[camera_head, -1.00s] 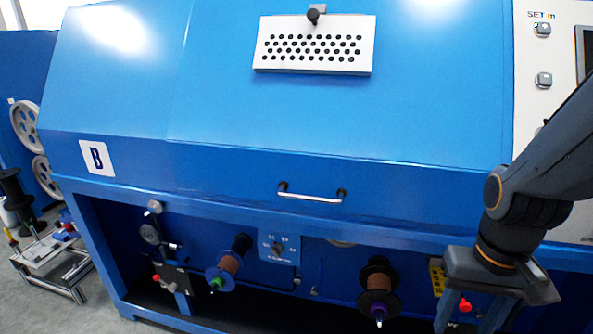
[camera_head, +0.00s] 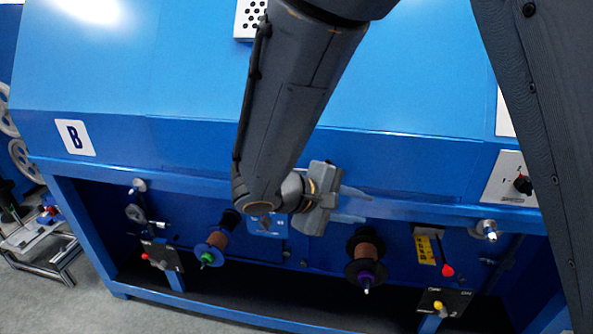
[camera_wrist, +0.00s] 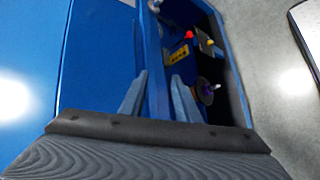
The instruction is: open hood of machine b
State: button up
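The hood's bar handle is not visible in either current view; my arm crosses the middle of the hood front in the head view. My gripper (camera_head: 366,207) is near the hood's lower edge, fingers pointing right and above the right spool. In the wrist view my gripper (camera_wrist: 158,75) has its two fingers apart with nothing held between them. I cannot tell whether it touches the machine.
Below the hood is an open bay with a left spool (camera_head: 218,243), a right spool (camera_head: 366,255) and a red-knobbed lever (camera_head: 447,270). A switch panel (camera_head: 508,180) is at right. A metal stand (camera_head: 45,245) stands on the floor at far left.

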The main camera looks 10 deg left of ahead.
aim_at(296, 170)
jog(key=w+a+r+n+t+y, duration=0.15)
jog(key=a+t, duration=0.25)
jog(key=a, duration=0.5)
jog(key=a+r+n+t+y, duration=0.2)
jog(key=a+r+t, duration=0.1)
jog(key=a, duration=0.5)
jog(key=shift+h, duration=0.25)
jog(key=p+x, duration=0.1)
jog(key=x, duration=0.6)
jog(key=shift+w+a+f, duration=0.1)
jog(key=shift+w+f, duration=0.05)
jog(key=shift+f, duration=0.05)
grip_shut()
